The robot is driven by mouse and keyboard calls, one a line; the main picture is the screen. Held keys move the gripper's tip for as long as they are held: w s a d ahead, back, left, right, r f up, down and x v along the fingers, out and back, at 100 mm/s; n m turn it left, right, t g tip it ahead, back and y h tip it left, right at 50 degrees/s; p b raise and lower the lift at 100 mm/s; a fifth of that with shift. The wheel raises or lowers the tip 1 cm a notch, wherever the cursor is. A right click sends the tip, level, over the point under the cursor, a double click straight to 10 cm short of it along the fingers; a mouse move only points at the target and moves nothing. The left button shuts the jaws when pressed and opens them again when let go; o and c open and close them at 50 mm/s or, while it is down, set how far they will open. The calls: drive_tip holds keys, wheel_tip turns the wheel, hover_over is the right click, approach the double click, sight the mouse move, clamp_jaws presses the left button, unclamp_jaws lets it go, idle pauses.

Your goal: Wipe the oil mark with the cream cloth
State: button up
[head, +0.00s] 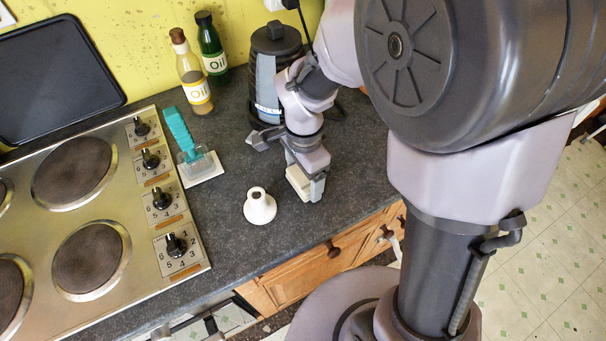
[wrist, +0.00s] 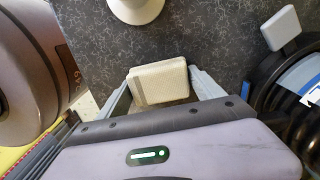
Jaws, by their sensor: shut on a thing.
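The cream cloth (head: 296,183) is a small folded, block-like pad at the front part of the dark counter. My gripper (head: 304,186) is shut on it, with a finger on either side. In the wrist view the cloth (wrist: 160,80) sits between the two grey fingers of my gripper (wrist: 166,88). The cloth is low over the counter; I cannot tell whether it touches. I cannot make out the oil mark in either view; my gripper and the cloth hide part of the counter.
A teal-handled brush (head: 184,137) rests on a white pad beside the steel hob (head: 104,260). Two oil bottles (head: 193,78) (head: 212,50) and a black appliance (head: 270,75) stand behind. The counter's front edge is near.

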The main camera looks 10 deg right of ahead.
drive_tip(key=shift+w+d, duration=0.3)
drive_tip(key=shift+d, duration=0.6)
drive_tip(key=shift+w+d, duration=0.25)
drive_tip(key=shift+d, duration=0.65)
drive_tip(key=shift+w+d, duration=0.3)
drive_tip(key=shift+d, duration=0.6)
drive_tip(key=shift+a, duration=0.15)
drive_tip(key=shift+s+a+b, duration=0.1)
drive_tip(key=shift+s+a, duration=0.2)
drive_tip(key=shift+a, duration=0.6)
drive_tip(key=shift+s+a+b, duration=0.15)
drive_tip(key=shift+s+a, duration=0.2)
drive_tip(key=shift+a, duration=0.55)
drive_tip(key=shift+s+a+b, duration=0.1)
drive_tip(key=shift+s+a, duration=0.2)
drive_tip(key=shift+a, duration=0.6)
wheel_tip(320, 180, up, 7)
drive_tip(key=p, duration=0.5)
drive_tip(key=shift+r+p, duration=0.1)
drive_tip(key=shift+p, duration=0.3)
